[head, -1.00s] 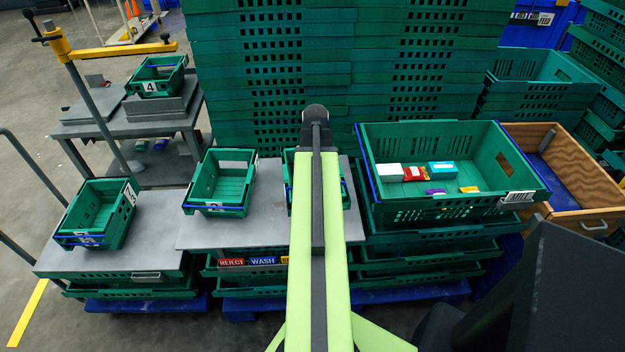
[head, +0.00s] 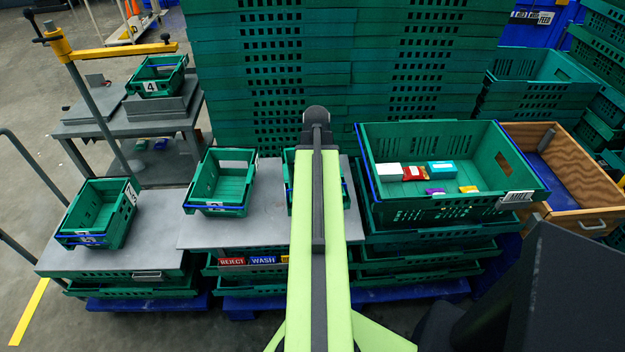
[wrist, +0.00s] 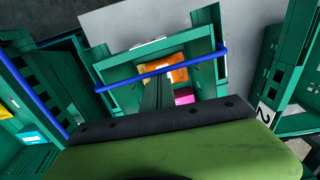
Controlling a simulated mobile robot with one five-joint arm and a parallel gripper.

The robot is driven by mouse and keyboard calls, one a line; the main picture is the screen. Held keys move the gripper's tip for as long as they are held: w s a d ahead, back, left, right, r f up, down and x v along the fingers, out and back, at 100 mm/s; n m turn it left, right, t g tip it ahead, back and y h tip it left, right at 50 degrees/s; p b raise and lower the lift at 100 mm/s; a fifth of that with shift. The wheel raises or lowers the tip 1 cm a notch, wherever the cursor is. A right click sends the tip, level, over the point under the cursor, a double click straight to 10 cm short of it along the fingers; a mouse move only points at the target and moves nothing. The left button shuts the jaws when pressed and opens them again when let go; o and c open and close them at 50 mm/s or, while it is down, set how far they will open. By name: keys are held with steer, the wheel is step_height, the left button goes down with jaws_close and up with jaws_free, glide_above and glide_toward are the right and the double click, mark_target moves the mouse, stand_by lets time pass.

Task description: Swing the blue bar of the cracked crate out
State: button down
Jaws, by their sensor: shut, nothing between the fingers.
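A small green crate (wrist: 113,72) fills the middle of the wrist view, with a blue bar (wrist: 160,70) across its near side. The bar lies across the crate and looks closed. An orange packet (wrist: 178,75) and a pink item (wrist: 184,96) show inside. In the head view this crate (head: 290,165) is mostly hidden behind my arm. I cannot make out a crack. My gripper (wrist: 158,82) is shut and empty, its dark fingers pointing at the crate close to the bar. Whether they touch the bar I cannot tell. The head view hides the fingers.
A crate marked 2 (head: 219,186) stands left on the same grey table (head: 268,231). A crate marked 3 (head: 97,213) stands farther left, and crate 4 (head: 157,76) behind. A large green crate (head: 460,208) with several packages stands right. Tall crate stacks (head: 380,60) block the back.

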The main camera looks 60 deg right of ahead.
steer(key=shift+s+a+r, duration=0.15)
steer(key=shift+s+a, duration=0.2)
steer(key=shift+a, duration=0.1)
steer(key=shift+s+a, duration=0.5)
steer(key=shift+a, duration=0.1)
stand_by(0.5)
steer(key=r+p, duration=0.8)
steer(key=shift+w+d, duration=0.35)
steer(key=shift+d, duration=0.05)
steer(key=shift+f, duration=0.1)
